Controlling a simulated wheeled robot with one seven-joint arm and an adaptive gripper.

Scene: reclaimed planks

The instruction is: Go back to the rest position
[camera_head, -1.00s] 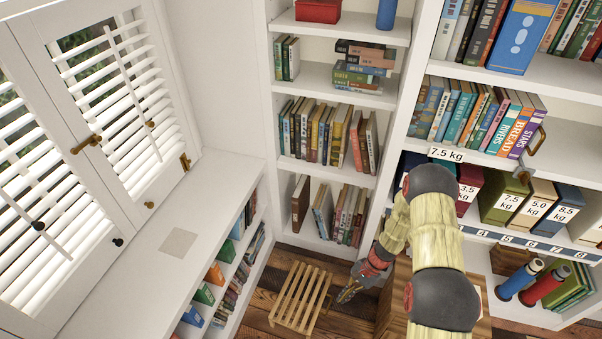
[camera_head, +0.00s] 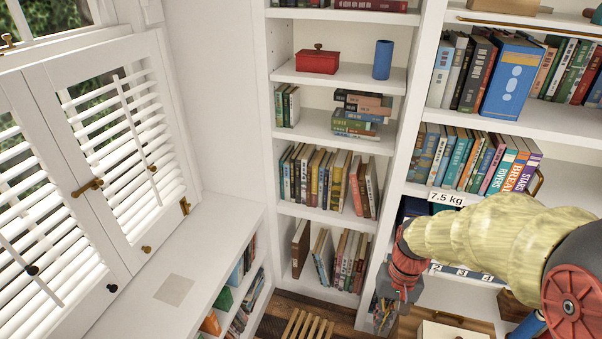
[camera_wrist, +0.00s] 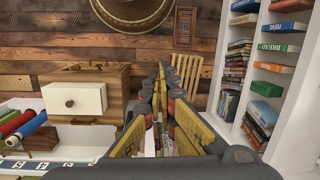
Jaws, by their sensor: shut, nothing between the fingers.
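My gripper (camera_head: 384,316) hangs at the lower right of the head view, in front of the bookcase, with its fingers pointing down. It is shut and empty. In the wrist view my gripper (camera_wrist: 160,75) reaches forward from the bottom edge, and its fingertips meet near the middle. The fingers touch no object that I can see. My arm's yellow link stretches to the right edge of the head view and covers part of the lower shelves.
Bookshelves (camera_head: 396,150) full of books stand behind and right of my gripper. A wooden slatted stool (camera_head: 305,326) is on the floor to the left. A small cabinet with a white drawer (camera_wrist: 75,99) stands left in the wrist view. White shutters (camera_head: 125,140) are at far left.

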